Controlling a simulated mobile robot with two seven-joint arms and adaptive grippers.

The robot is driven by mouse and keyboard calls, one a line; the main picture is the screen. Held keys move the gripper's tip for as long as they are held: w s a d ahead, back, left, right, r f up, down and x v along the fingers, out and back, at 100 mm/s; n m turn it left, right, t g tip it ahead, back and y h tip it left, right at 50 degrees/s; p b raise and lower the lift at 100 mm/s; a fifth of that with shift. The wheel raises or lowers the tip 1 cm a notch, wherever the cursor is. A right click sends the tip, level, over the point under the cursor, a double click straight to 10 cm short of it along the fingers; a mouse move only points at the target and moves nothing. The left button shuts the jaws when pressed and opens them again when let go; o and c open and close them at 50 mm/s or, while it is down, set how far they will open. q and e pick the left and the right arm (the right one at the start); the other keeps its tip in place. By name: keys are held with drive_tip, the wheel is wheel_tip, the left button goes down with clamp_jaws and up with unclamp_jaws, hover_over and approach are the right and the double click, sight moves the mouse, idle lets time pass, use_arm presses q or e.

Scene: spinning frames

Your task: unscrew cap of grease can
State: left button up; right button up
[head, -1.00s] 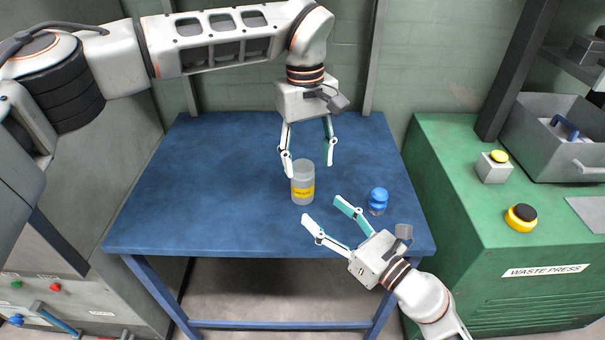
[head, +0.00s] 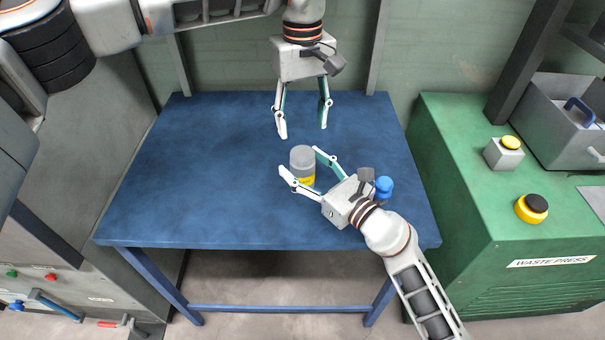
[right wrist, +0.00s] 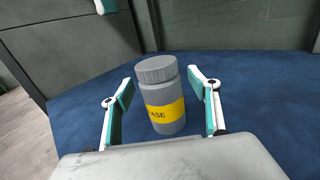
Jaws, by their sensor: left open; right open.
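The grease can (head: 302,163) is grey with a yellow label and stands upright on the blue table (head: 190,180). In the right wrist view the can (right wrist: 163,108) shows a ribbed grey cap (right wrist: 156,69) on top. My right gripper (head: 298,160) is open, with its fingers on either side of the can; it also shows in the right wrist view (right wrist: 161,80). Gaps show between the can and both fingers there. My left gripper (head: 302,132) is open and empty, behind and above the can.
A blue-topped object (head: 384,186) stands right of the can, partly hidden by my right arm. The green waste press (head: 470,200) with buttons borders the table on the right. The table's left side is clear.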

sight(303, 153)
drive_tip(key=shift+w+a, duration=0.15)
drive_tip(key=shift+w, duration=0.05)
clamp_jaws()
use_arm(q)
drive_tip(key=m, duration=0.4)
drive_tip(key=shift+f, duration=0.1)
drive_tip(key=shift+m, duration=0.3)
drive_tip(key=shift+f, duration=3.95)
drive_tip(key=c, duration=1.1)
drive_tip(key=shift+c, duration=0.2)
